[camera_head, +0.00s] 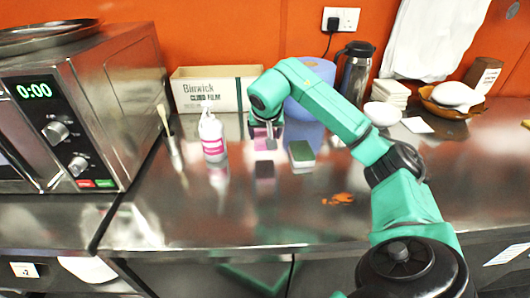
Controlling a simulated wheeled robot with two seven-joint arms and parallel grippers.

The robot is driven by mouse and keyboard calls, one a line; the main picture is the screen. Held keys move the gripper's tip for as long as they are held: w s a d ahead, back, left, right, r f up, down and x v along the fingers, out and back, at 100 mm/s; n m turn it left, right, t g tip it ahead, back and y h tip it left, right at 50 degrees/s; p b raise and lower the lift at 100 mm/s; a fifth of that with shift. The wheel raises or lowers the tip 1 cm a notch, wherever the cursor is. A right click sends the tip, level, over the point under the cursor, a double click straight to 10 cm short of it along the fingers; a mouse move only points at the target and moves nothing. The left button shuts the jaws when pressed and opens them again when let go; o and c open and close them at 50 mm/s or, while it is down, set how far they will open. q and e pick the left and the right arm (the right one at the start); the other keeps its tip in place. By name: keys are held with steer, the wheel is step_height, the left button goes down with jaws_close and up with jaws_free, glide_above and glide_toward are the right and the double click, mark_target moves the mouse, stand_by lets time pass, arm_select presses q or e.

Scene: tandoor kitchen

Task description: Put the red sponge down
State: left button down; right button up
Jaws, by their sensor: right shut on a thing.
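My right gripper (265,127) points down over the steel counter, in the middle of the head view. It is shut on a small pinkish block, which looks like the red sponge (263,142), mostly hidden by the fingers. A dark patch (264,169) shows on the counter just below it; I cannot tell whether it is a reflection or a separate block. A green sponge (301,152) rests on the counter just right of the gripper. My left gripper is not in view.
A white bottle with a pink label (212,138) stands left of the gripper. Orange scraps (338,199) lie in front. A microwave (85,110) is at left. The front counter is mostly clear.

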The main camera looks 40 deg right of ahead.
mark_target(265, 158)
step_height(265, 158, down, 5)
steer(key=shift+f, duration=0.2)
steer(key=shift+f, duration=0.15)
steer(key=o, duration=1)
steer(key=shift+o, duration=0.2)
steer(key=shift+r, duration=0.25)
steer(key=v, duration=1.2)
